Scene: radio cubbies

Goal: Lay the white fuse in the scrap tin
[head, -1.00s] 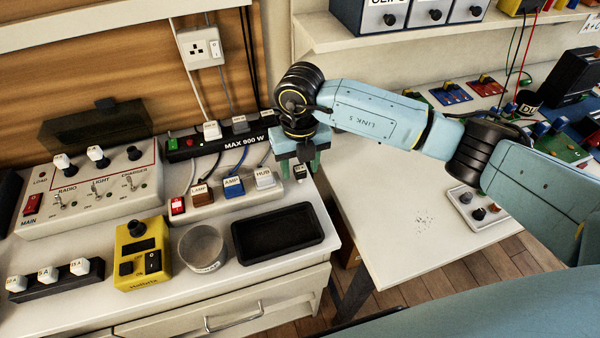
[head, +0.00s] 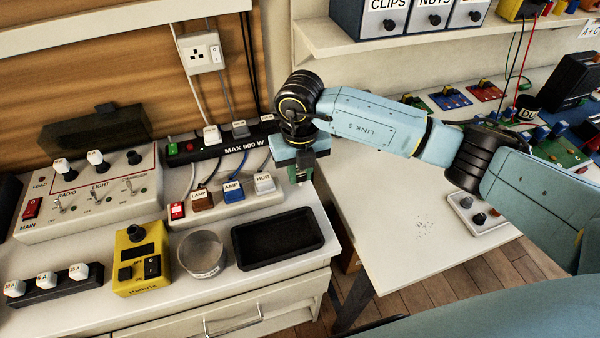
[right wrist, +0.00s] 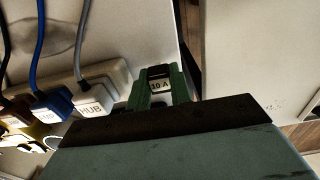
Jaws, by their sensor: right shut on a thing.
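The white fuse (right wrist: 160,86), marked "10 A" with a dark end, sits between the green fingers of my right gripper (right wrist: 158,92) in the right wrist view. My right gripper (head: 301,176) is shut on it, low over the right end of the counter, beside the HUB plug. In the head view the fingers mostly hide the fuse. I cannot tell whether it still touches the counter. The scrap tin (head: 206,270), a round grey open tin, stands on the counter to the left of the gripper and nearer me. My left gripper is not in view.
A black tray (head: 236,247) lies right of the tin. A yellow tester (head: 142,262) stands left of it. The plug strip (head: 225,212) with LAMP, AMP and HUB plugs lies behind. More white fuses sit in a black rack (head: 48,285) at the left.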

